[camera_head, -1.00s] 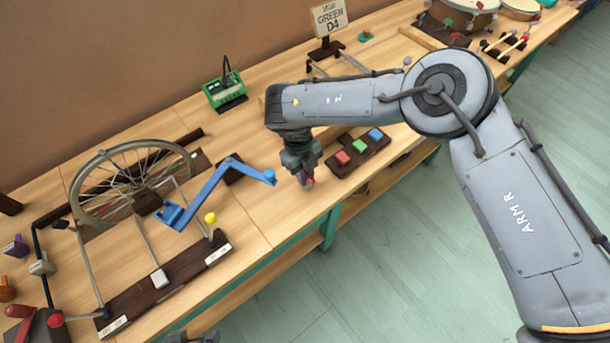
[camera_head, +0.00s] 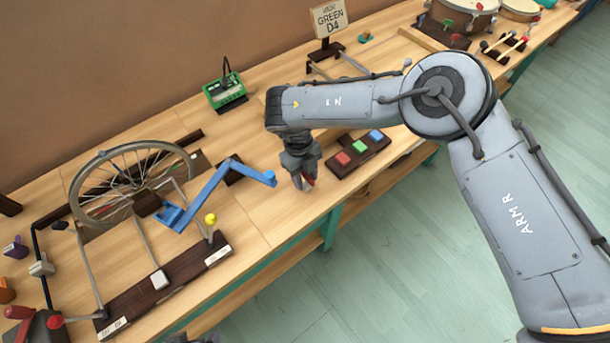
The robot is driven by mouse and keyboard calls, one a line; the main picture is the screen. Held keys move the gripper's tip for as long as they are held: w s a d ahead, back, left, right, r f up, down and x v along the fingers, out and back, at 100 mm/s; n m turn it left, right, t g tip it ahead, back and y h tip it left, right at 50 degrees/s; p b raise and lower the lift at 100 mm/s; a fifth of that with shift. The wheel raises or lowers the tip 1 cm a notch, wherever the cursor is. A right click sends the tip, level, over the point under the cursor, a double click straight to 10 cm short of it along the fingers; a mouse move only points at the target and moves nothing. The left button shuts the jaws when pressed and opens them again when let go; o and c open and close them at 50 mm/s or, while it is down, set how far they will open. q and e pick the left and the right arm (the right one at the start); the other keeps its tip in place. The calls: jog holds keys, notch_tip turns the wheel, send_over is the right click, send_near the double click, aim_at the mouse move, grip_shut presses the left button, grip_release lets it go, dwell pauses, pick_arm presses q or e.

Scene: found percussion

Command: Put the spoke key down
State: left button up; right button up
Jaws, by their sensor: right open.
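My right gripper (camera_head: 303,182) points down at the bench, just left of the dark block with red, green and blue buttons (camera_head: 358,152). It is open. A small red patch (camera_head: 309,181) shows at its fingertips. I cannot tell whether this is the spoke key or part of the gripper. I cannot clearly make out the spoke key anywhere else. My left gripper cannot be made out; only a dark grey shape shows at the bottom edge.
A spoked wheel (camera_head: 78,205) stands at the left. A blue crank arm (camera_head: 205,192) with a blue knob reaches close to my right gripper's left side. Bare wood lies in front of the green box.

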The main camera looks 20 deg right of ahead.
notch_tip(320, 180, up, 12)
jog(key=w+p, duration=0.2)
jog(key=p, duration=0.1)
jog(key=shift+w+a, duration=0.15)
jog(key=shift+a, duration=0.2)
